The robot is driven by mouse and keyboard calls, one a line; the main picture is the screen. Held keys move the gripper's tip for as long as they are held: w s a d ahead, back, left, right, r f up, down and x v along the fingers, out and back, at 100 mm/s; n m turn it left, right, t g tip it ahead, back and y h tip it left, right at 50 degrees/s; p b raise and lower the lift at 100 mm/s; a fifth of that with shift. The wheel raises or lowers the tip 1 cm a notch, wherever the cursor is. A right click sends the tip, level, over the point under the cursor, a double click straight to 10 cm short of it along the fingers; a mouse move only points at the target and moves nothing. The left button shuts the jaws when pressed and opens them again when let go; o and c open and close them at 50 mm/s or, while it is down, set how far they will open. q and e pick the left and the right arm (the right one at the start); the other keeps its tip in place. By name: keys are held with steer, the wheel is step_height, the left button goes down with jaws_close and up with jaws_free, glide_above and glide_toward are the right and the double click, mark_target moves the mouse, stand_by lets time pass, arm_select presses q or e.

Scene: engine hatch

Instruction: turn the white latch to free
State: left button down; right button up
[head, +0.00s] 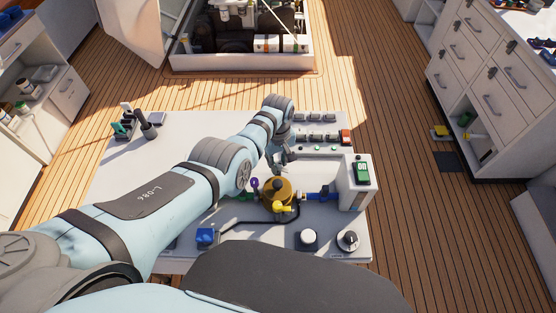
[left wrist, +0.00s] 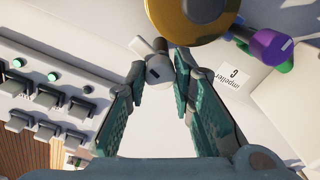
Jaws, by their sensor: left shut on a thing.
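The white latch (left wrist: 159,67) is a short pale rounded piece at the side of the golden round housing (left wrist: 198,8). My left gripper (left wrist: 160,74) has its two green-padded fingers on either side of the latch, shut on it. In the head view my left gripper (head: 282,161) reaches down behind the golden housing (head: 276,191), and I cannot make out the latch there. My right gripper is not in view.
A purple knob (left wrist: 270,44) sits beside the housing. A blue valve (head: 318,196) and a white box with a green display (head: 362,172) stand to the right. A switch panel (left wrist: 50,95) is at the left in the wrist view. The worktop's left side (head: 180,150) is mostly clear.

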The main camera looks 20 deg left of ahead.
mark_target(278, 163)
arm_select(q)
steer(key=shift+n, duration=1.7)
steer(key=c, duration=1.4)
jaws_free()
steer(key=shift+o, duration=0.2)
steer(key=shift+w+r, duration=0.1)
steer(key=shift+r, duration=0.2)
step_height(278, 163, up, 11)
steer(key=shift+r, duration=0.2)
steer(key=shift+f, duration=0.15)
